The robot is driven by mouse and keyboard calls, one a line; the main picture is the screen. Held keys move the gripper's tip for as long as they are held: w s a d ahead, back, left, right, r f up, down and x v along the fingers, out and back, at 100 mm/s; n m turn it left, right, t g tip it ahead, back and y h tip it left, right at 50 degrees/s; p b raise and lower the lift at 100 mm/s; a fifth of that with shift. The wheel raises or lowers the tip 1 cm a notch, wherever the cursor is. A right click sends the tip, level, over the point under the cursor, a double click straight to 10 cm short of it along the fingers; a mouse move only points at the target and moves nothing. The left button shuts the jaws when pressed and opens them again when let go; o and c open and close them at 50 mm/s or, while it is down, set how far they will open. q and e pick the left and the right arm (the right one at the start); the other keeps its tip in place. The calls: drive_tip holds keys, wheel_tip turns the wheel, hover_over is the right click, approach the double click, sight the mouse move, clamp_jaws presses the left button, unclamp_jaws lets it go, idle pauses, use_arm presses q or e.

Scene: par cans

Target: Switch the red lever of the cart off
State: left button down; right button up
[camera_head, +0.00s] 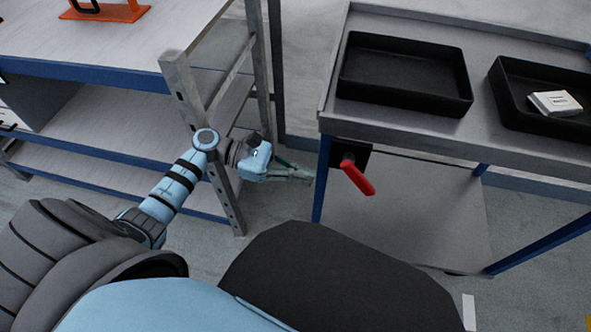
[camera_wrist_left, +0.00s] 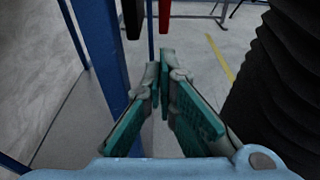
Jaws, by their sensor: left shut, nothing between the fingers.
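The red lever (camera_head: 357,177) sits on a black plate (camera_head: 349,154) under the front left corner of the grey cart (camera_head: 400,124) in the head view. It slants down and to the right. In the left wrist view the red lever (camera_wrist_left: 165,14) shows at the top edge, cut off, beside a black part. My left gripper (camera_head: 309,176) is shut and empty, left of the lever and near the cart's blue leg (camera_head: 322,178), apart from the lever. In the left wrist view its teal-padded fingers (camera_wrist_left: 160,68) meet at the tips, below the lever. My right gripper is not seen.
Two black trays (camera_head: 405,108) lie on the cart top; the right one holds a white box (camera_head: 555,103). A shelf rack with a metal post (camera_head: 215,165) stands left, close to my left arm. An orange object (camera_head: 110,12) lies on its top.

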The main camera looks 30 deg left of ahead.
use_arm(q)
drive_tip(key=shift+v, duration=1.05)
